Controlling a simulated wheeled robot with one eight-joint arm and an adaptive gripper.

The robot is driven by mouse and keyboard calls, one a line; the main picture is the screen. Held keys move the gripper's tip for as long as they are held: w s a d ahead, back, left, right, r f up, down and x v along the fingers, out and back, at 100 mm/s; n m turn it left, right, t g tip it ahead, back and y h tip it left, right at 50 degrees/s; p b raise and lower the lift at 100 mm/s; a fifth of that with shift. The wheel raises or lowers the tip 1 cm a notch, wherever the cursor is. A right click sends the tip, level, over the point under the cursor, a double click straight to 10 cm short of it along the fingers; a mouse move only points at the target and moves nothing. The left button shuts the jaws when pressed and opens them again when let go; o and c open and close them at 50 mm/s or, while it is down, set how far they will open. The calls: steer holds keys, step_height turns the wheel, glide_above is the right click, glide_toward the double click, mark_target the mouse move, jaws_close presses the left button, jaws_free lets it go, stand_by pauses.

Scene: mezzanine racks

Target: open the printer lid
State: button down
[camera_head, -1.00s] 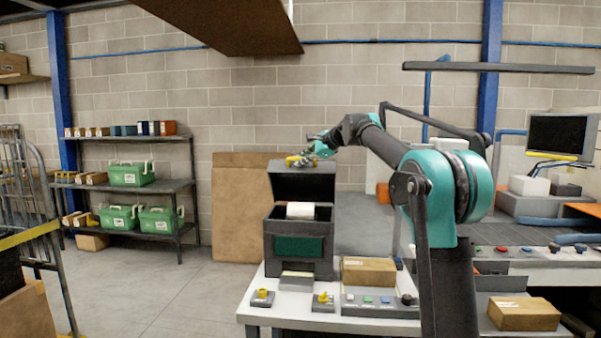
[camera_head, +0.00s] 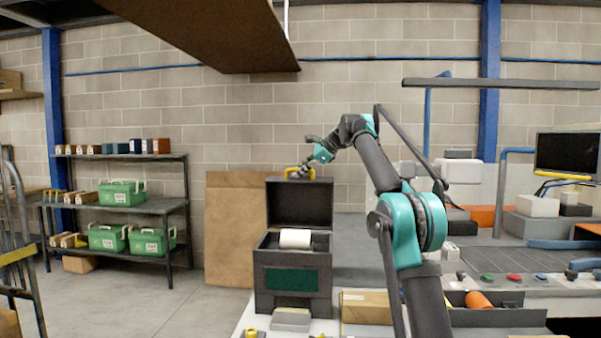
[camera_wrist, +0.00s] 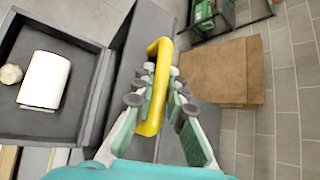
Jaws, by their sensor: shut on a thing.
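The dark grey printer (camera_head: 262,285) stands on the white bench with a green front panel. Its lid (camera_head: 300,204) stands raised, roughly upright, at the back of the body. A white paper roll (camera_head: 295,238) lies in the open bay and also shows in the wrist view (camera_wrist: 44,80). A yellow handle (camera_wrist: 152,118) is fixed at the lid's free edge. My gripper (camera_wrist: 162,85) is shut on this handle, with fingers on both sides of it. In the head view my gripper (camera_head: 303,172) is at the lid's top edge.
A cardboard box (camera_head: 366,307) sits right of the printer. A brown board (camera_head: 236,230) leans on the wall behind to the left. A shelf rack (camera_head: 165,207) with green crates stands farther left. A brown panel (camera_head: 205,35) hangs overhead.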

steer(key=shift+w, duration=0.15)
steer(key=c, duration=1.5)
jaws_free()
steer(key=shift+c, duration=0.2)
steer(key=v, duration=1.2)
steer(key=shift+d, duration=0.1)
